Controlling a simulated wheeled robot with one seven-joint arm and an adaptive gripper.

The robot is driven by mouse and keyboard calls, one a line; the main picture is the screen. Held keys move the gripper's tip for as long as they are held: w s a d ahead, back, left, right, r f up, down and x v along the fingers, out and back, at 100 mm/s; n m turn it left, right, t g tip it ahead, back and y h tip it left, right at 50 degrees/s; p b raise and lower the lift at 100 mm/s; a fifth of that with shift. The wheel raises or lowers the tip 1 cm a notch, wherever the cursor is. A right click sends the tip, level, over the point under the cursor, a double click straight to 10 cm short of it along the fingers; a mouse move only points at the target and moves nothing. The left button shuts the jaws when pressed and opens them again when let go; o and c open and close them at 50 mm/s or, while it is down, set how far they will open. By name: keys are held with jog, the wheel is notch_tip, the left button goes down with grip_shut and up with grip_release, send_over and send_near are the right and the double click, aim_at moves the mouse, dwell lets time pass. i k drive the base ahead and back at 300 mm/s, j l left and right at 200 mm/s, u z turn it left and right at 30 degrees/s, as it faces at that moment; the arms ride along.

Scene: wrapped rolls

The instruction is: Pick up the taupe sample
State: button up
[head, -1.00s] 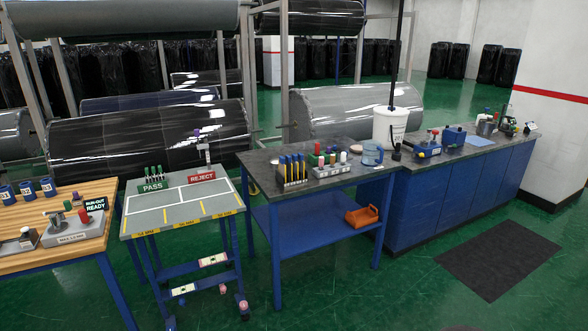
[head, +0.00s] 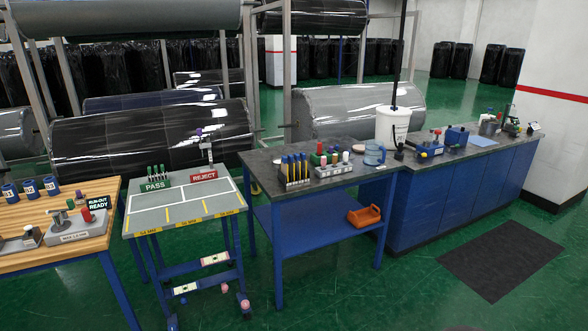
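I cannot surely pick out a taupe sample. A grey rack (head: 337,171) on the dark-topped table holds several small upright cylinders. Among them are a green one (head: 319,148), a red one and a whitish one (head: 345,156); they are too small to tell whether one is taupe. More small pieces stand on the green PASS rack (head: 156,184) and the red REJECT rack (head: 203,176) on the grey sorting table. My gripper is not in view.
The dark-topped table (head: 260,160) stands mid-view, between the grey sorting table (head: 180,225) and the blue cabinets (head: 440,195). A wooden bench (head: 75,243) is at the left. An orange tray (head: 364,216) lies on the lower shelf. Green floor is open in front, with a dark mat (head: 500,260).

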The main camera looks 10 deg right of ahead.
aim_at(284, 167)
jog(key=i+j+u, duration=0.15)
jog(key=i, duration=0.4)
jog(key=i+u, duration=0.1)
jog(key=i, duration=0.4)
jog(key=i+u, duration=0.15)
jog(key=i, duration=0.4)
jog(key=i+l+u, duration=0.15)
jog(key=i, duration=0.4)
jog(key=i+l+u, duration=0.1)
jog(key=i, duration=0.45)
jog(key=i+l+u, duration=0.15)
jog(key=i, duration=0.35)
